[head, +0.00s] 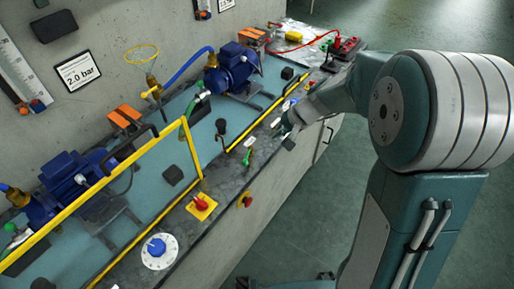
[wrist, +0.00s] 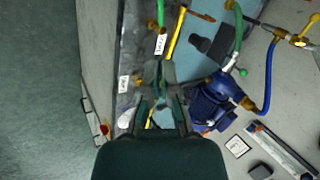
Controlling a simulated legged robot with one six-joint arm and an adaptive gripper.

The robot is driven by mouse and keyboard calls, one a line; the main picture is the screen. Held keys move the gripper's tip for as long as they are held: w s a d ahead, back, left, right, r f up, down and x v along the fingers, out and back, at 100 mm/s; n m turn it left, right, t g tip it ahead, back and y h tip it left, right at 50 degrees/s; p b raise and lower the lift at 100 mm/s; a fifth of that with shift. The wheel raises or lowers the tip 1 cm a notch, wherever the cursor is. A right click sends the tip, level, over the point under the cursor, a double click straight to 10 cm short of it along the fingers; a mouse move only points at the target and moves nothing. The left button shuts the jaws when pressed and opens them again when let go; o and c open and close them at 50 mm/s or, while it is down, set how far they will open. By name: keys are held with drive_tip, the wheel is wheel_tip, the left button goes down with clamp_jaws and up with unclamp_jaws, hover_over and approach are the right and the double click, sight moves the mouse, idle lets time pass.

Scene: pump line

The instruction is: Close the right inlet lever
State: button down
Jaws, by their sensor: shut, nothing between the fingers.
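My gripper (head: 287,134) is shut and empty in the head view. It is above the front edge of the bench, beside a small green lever (head: 247,155) with a white tag. In the wrist view my gripper (wrist: 158,72) points at the bench, its tips between two brass fittings with white tags, one above (wrist: 153,25) and one to the left (wrist: 138,79). Whether the tips touch anything is unclear. The tags are too small to read, so I cannot tell which fitting is the right inlet lever. The right blue pump (head: 232,68) stands behind on the bench.
A yellow guard rail (head: 100,190) runs across the left. A red box (head: 346,46) is at the far end. The green floor is clear at right.

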approach(247, 157)
drive_tip(key=x, duration=0.8)
drive_tip(key=shift+w+d, duration=0.1)
drive_tip(key=shift+d, duration=0.05)
drive_tip(key=shift+a+m+t, duration=0.5)
drive_tip(key=shift+m+t, duration=0.1)
drive_tip(key=shift+m, duration=0.6)
drive_tip(key=shift+w+a+m, duration=0.1)
drive_tip(key=shift+a+m, duration=0.15)
drive_tip(key=shift+m, duration=0.05)
